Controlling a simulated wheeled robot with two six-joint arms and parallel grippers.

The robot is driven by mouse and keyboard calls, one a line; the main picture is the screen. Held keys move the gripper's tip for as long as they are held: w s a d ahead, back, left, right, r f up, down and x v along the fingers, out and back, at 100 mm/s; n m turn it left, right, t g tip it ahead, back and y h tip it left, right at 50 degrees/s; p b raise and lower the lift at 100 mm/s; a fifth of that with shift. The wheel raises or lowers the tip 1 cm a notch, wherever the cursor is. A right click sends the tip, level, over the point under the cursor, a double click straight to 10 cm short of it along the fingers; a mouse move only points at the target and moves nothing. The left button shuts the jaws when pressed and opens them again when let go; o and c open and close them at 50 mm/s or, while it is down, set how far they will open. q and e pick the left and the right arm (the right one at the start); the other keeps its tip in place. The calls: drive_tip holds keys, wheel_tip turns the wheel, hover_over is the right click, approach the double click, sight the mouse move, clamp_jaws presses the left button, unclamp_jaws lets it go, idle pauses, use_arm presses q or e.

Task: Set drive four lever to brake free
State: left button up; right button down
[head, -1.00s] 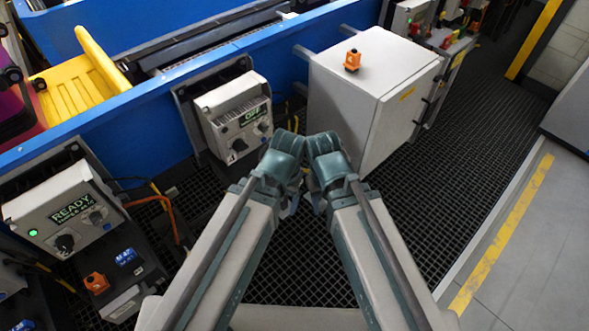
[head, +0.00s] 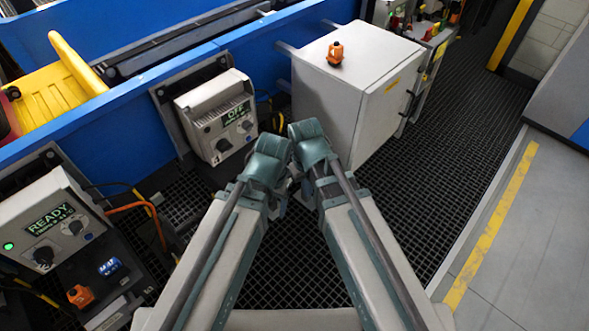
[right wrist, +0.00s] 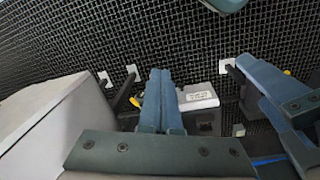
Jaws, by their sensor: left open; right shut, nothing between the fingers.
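A grey drive box with an OFF display (head: 216,115) hangs on the blue conveyor side, left of centre in the head view. A second drive box with a READY display (head: 50,222) and a green light stands at the lower left. Both have dark round knobs. I cannot read a drive number or make out the brake lever. My left gripper (head: 278,207) is small and mostly hidden by my arm, open, below the OFF box. My right gripper (head: 304,194) is beside it. In the right wrist view its blue fingers (right wrist: 160,100) are shut and empty above the mesh floor.
A white cabinet (head: 350,95) with an orange device (head: 336,53) on top stands right of the OFF box. Another orange device (head: 81,296) lies at the lower left. A yellow tray (head: 62,85) is on the conveyor. Dark grating and grey floor are free at right.

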drive_tip(key=w+a+f+n+t+b, duration=0.1)
drive_tip(key=w+f+b, duration=0.2)
drive_tip(key=w, duration=0.5)
drive_tip(key=w+a+f+n+t+y+b, duration=0.1)
drive_tip(key=w+f+b, duration=0.3)
drive_tip(key=w, duration=0.5)
drive_tip(key=w+a+f+n+t+b, duration=0.1)
drive_tip(key=w+f+n+b, duration=0.2)
drive_tip(key=w, duration=0.6)
wheel_tip(320, 180, down, 2)
drive_tip(key=shift+w+a+f+y+b, duration=0.15)
drive_tip(key=shift+y+b, duration=0.25)
drive_tip(key=shift+b, duration=0.3)
drive_tip(key=shift+s+d+f+b+x, duration=0.1)
drive_tip(key=shift+s+d+b+x, duration=0.2)
drive_tip(key=shift+b+x, duration=1.85)
drive_tip(key=shift+s+d+f+b+x, duration=0.2)
drive_tip(key=shift+d+b+x, duration=0.15)
drive_tip(key=shift+b+x, duration=1.8)
drive_tip(key=shift+s+d+f+b+x, duration=0.1)
drive_tip(key=shift+s+d+b+x, duration=0.2)
drive_tip(key=shift+b+x, duration=1.85)
drive_tip(key=shift+r, duration=0.15)
